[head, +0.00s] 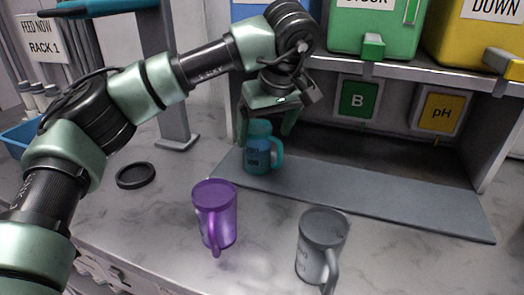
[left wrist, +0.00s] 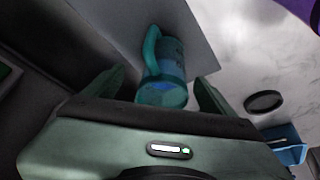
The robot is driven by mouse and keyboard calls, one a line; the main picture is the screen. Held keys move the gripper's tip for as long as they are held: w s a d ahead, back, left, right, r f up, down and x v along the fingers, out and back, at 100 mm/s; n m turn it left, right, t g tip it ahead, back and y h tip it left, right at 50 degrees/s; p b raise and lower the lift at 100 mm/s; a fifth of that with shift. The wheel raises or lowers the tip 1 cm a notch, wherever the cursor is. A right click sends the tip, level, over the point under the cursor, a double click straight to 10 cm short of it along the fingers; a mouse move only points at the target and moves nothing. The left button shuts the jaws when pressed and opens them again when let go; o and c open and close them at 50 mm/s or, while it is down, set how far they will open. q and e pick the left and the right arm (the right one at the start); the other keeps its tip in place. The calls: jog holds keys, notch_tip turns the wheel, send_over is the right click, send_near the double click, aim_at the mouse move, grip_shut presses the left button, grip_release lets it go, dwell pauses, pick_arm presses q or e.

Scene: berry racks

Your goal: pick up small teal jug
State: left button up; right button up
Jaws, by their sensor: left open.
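The small teal jug (head: 257,155) stands upright on the grey mat at the front of the shelf, its handle toward the right in the head view. My left gripper (head: 268,128) is right above and around the jug's top, coming from above. In the left wrist view the jug (left wrist: 165,75) lies between the two spread fingers (left wrist: 152,92), with a gap on each side. The left gripper is open and holds nothing. My right gripper is in neither view.
A purple mug (head: 214,215) and a grey mug (head: 322,245) stand on the marble counter in front of the mat (head: 390,205). A black ring-like disc (head: 136,175) lies at left. Green (head: 375,25) and yellow (head: 470,45) bins sit on the shelf above.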

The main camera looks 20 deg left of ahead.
aim_at(256, 149)
pick_arm(q)
jog(key=x, duration=0.5)
jog(key=a+x, duration=0.1)
jog(key=x, duration=0.1)
jog(key=shift+f+b, duration=0.1)
jog(key=shift+b, duration=0.3)
jog(key=c, duration=1.7)
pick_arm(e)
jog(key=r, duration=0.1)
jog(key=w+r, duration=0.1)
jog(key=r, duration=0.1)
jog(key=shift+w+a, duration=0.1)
pick_arm(q)
jog(key=shift+c, duration=0.2)
